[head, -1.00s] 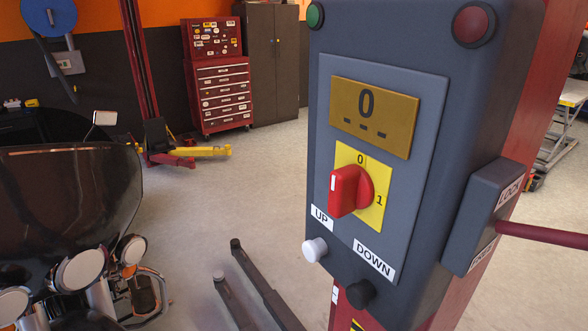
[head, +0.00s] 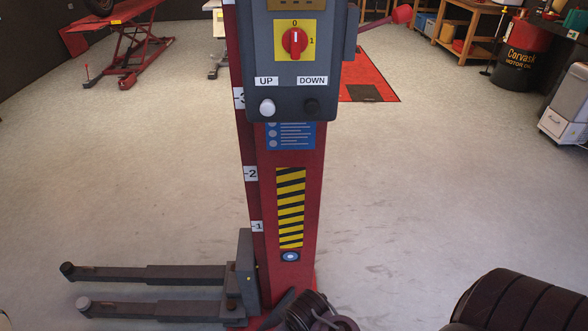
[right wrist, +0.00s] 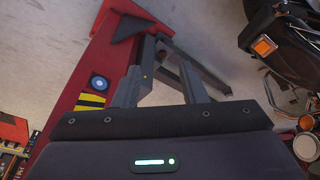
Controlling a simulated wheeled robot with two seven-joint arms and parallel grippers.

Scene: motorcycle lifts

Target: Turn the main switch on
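The red main switch (head: 295,42) is a rotary knob on a yellow plate (head: 279,51) marked 0 at the top and 1 at the right. Its handle stands upright, toward the 0. It sits on the grey control box (head: 266,77) of the red lift column, at the top of the head view. Below it are a white UP button (head: 267,108) and a black DOWN button (head: 311,107). My right gripper (right wrist: 163,82) shows two fingers apart with nothing between them, in the right wrist view. The switch is not visible there. My left gripper is out of view.
The red lift column (head: 290,153) rises in the middle, with two dark lift arms (head: 150,275) low at left. A red lift table (head: 123,45) stands behind at left. An oil drum (head: 522,55) and workbench (head: 470,35) are behind at right. Open floor lies either side.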

